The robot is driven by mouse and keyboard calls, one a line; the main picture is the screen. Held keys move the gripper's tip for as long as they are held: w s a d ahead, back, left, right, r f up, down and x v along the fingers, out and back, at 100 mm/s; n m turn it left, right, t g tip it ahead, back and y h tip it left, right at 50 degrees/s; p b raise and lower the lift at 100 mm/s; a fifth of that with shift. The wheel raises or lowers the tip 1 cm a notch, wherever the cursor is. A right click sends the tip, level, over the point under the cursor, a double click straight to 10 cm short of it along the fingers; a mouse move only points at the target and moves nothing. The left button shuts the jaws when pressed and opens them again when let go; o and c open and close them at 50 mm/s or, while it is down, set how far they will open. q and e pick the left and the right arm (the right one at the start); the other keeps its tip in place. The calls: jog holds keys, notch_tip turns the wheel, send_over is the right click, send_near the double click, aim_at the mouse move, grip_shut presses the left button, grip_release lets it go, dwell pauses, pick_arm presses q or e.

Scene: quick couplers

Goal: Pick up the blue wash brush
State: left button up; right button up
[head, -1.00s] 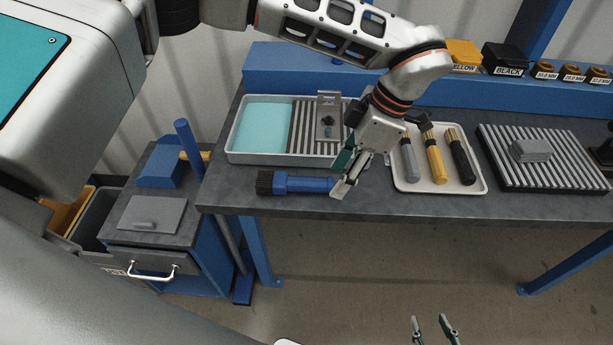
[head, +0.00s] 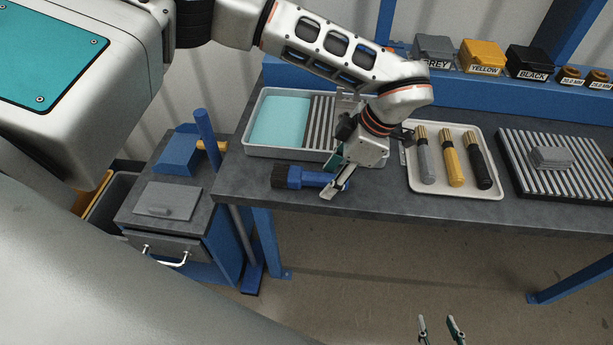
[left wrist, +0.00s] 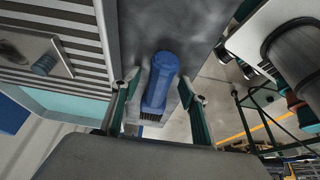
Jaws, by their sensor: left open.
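The blue wash brush (head: 306,178) lies on the grey workbench near its front edge, dark bristles to the left and blue handle to the right. My left gripper (head: 334,179) is open at the handle's right part, with its fingers low over the bench. In the left wrist view the brush (left wrist: 160,85) lies between the two open fingers (left wrist: 159,105), with the bristles toward the palm side. I cannot tell whether either finger touches it. My right gripper (head: 441,332) shows only its fingertips at the bottom edge, apart from each other and away from the bench.
Behind the brush stands a tray (head: 249,150) with a teal pad and a ribbed rack. To the right, a white tray (head: 455,191) holds grey, yellow and black-handled tools. A ribbed mat (head: 565,196) lies further right. Labelled bins (head: 482,55) line the back shelf.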

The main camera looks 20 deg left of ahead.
pick_arm(q)
jog(key=c, duration=1.2)
jog(key=shift+r, duration=0.1)
notch_tip(320, 180, up, 20)
jog(key=shift+p, duration=0.35)
